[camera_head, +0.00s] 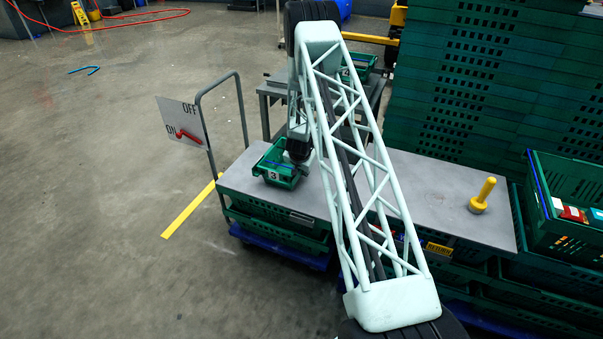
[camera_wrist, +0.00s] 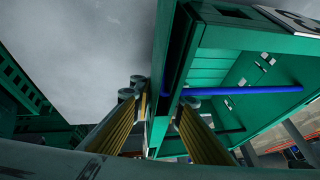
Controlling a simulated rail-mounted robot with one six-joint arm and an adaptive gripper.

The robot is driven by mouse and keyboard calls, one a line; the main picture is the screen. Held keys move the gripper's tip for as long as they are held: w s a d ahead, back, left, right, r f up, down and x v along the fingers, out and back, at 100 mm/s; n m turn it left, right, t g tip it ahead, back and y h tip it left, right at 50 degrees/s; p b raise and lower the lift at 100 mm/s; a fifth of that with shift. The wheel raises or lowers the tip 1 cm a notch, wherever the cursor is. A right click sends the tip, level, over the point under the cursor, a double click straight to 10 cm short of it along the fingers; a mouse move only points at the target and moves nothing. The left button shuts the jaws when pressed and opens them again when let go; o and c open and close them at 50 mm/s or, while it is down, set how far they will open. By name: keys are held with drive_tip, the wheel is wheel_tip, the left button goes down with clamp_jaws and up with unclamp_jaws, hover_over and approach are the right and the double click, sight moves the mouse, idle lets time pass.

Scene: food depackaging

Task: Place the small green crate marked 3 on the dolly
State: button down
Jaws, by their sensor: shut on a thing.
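The small green crate marked 3 (camera_head: 272,176) is over the left part of the grey top (camera_head: 237,181). I cannot tell whether it rests on the surface or hangs just above it. My gripper (camera_head: 297,160) reaches down at the crate's right side. In the wrist view my gripper (camera_wrist: 160,98) is shut on the wall of the green crate (camera_wrist: 222,48), with one finger on each side. A blue wheeled dolly (camera_head: 280,249) shows under green crates below the grey top.
A yellow peg-like object (camera_head: 482,195) stands on the right of the grey top. Another small green crate (camera_head: 358,62) sits on a grey stand behind. A push handle (camera_head: 243,108) with an ON/OFF sign (camera_head: 181,121) rises at left. Tall green crate stacks (camera_head: 500,80) fill the right.

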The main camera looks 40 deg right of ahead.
drive_tip(key=c, duration=3.2)
unclamp_jaws()
drive_tip(key=shift+f, duration=0.15)
drive_tip(key=o, duration=0.6)
drive_tip(key=shift+c, duration=0.2)
drive_tip(key=shift+v, duration=0.95)
drive_tip(key=p+v, duration=0.1)
drive_tip(key=v, duration=0.9)
drive_tip(key=shift+r+p, duration=0.2)
drive_tip(key=shift+p, duration=0.2)
